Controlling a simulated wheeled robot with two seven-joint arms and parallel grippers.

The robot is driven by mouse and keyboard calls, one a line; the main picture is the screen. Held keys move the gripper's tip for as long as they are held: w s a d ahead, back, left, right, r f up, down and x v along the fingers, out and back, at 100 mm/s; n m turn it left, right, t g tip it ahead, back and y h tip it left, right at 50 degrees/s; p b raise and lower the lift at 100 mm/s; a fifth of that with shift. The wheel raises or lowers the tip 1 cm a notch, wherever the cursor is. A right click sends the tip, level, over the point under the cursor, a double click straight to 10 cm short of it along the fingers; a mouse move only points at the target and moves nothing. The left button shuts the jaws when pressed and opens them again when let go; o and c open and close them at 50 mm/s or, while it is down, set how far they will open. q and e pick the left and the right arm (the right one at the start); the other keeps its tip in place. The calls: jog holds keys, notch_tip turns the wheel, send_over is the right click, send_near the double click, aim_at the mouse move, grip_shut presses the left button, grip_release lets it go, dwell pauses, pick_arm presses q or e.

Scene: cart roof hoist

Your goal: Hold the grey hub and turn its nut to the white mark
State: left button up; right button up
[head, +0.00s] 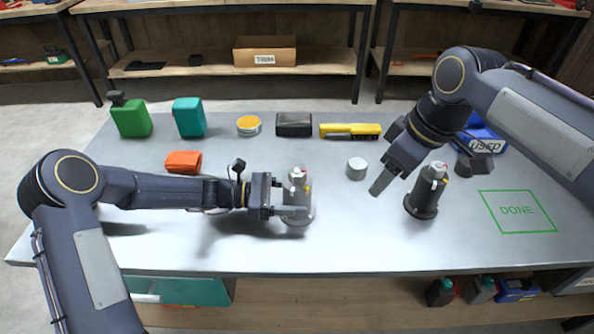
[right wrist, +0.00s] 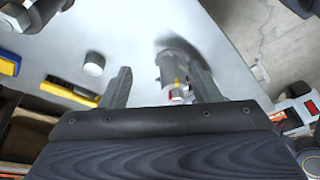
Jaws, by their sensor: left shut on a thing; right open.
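The grey hub (head: 299,197) stands upright on the table, left of centre, with small red and yellow parts near its top. My left gripper (head: 291,198) is shut on it from the left side, and its fingers hide part of the hub. The nut and white mark are too small to tell apart.
A small grey cylinder (head: 357,169) stands between the hubs, farther back. A yellow case (head: 350,131), black box (head: 294,124), yellow-lidded tin (head: 249,125) and bottles line the back. An orange block (head: 183,162) lies left. The green DONE square (head: 518,211) is empty.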

jog(key=w+a+n+g+h, duration=0.1)
jog(key=w+a+n+h, duration=0.1)
jog(key=w+a+n, duration=0.45)
jog(key=n, duration=0.2)
send_over(297, 172)
jog(key=shift+f+g+h, duration=0.25)
jog(key=shift+g+h, duration=0.15)
jog(key=shift+f, duration=3.9)
jog(key=c, duration=1)
